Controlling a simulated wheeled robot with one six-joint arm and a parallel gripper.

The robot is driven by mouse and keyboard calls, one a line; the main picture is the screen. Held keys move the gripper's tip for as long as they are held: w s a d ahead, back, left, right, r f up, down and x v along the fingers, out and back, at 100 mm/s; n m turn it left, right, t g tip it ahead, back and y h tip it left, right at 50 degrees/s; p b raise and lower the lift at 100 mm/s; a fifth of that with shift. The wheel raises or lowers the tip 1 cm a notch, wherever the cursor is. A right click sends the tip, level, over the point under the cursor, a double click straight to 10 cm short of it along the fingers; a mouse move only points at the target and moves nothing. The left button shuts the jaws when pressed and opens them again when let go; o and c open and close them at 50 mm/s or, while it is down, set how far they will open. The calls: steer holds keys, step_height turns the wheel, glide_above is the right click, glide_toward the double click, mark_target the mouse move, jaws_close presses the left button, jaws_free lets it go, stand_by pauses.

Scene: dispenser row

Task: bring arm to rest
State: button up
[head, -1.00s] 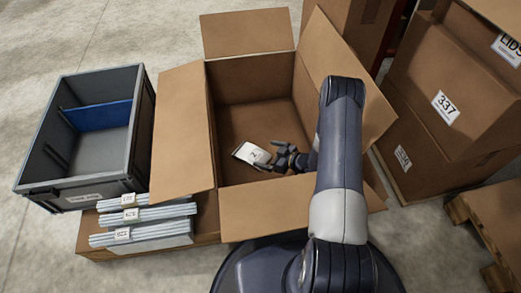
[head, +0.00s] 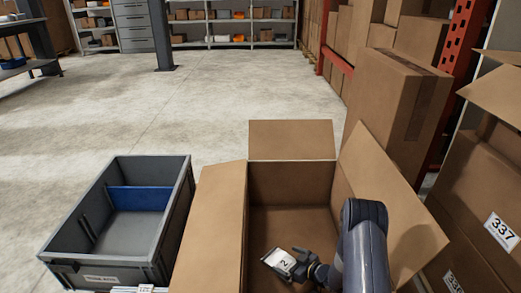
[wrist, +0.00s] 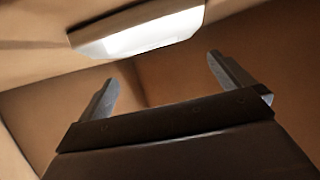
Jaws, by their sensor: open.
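My gripper (head: 298,266) is inside the open cardboard box (head: 205,240), low over its floor. Its jaws are open, and the wrist view shows the two fingers (wrist: 162,78) spread apart with nothing between them. A white packet marked 2 (head: 279,262) is in the box just left of the fingertips in the head view. A pale, bright object, likely this packet (wrist: 140,32), shows beyond the fingers in the wrist view. I cannot tell whether the fingers touch it. My arm comes over the box's near right side.
A grey tote (head: 64,270) with a blue divider (head: 140,199) stands left of the box. Brown cartons (head: 480,215) stand close on the right, by a red rack post (head: 464,45). Open concrete floor (head: 215,110) lies beyond the box.

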steer(key=shift+w+a+f, duration=0.15)
steer(key=shift+a+f, duration=0.05)
steer(key=shift+f, duration=0.35)
steer(key=shift+r, duration=0.5)
